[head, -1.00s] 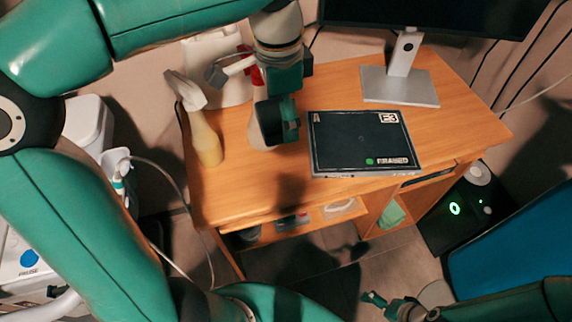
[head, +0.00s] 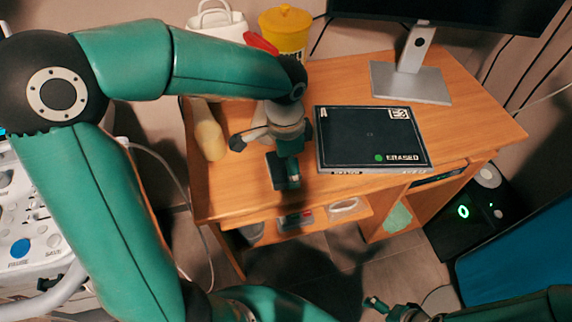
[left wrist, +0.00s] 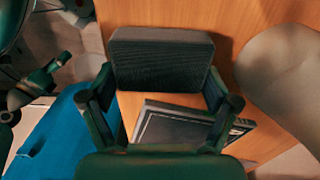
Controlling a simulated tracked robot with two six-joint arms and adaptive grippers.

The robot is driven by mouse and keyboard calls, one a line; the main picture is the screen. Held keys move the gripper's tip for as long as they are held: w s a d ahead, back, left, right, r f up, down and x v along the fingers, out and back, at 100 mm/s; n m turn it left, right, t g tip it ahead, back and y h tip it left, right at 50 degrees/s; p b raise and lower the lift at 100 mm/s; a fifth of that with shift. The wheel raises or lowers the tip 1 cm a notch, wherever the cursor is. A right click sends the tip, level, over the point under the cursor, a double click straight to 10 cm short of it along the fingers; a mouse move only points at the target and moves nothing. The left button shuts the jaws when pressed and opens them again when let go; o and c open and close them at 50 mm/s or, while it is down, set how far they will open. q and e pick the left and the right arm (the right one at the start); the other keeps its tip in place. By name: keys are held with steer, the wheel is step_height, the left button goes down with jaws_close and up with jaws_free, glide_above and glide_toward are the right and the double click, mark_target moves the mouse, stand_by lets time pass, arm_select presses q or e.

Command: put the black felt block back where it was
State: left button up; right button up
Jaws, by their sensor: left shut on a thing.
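The black felt block (head: 275,171) is a dark, ribbed block at the front left part of the wooden desk. In the left wrist view the block (left wrist: 160,60) sits between the two fingers. My left gripper (head: 287,175) is shut on it, left of the flat black box marked ERASED. I cannot tell whether the block touches the desk top or hangs just above it. My right gripper (head: 376,304) is low in the head view, in front of the desk and away from it; its jaws are too small to read.
The black ERASED box (head: 372,135) lies right of my left gripper. A pale yellow bottle (head: 209,138) is at the desk's left. Bare wood (head: 235,185) shows near the front left edge.

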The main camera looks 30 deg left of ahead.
arm_select(q)
steer(key=shift+f, duration=0.5)
steer(key=o, duration=0.7)
steer(key=shift+r, duration=0.15)
step_height(320, 180, up, 12)
steer(key=p, duration=0.2)
steer(key=shift+s, duration=0.15)
steer(key=shift+a, duration=0.1)
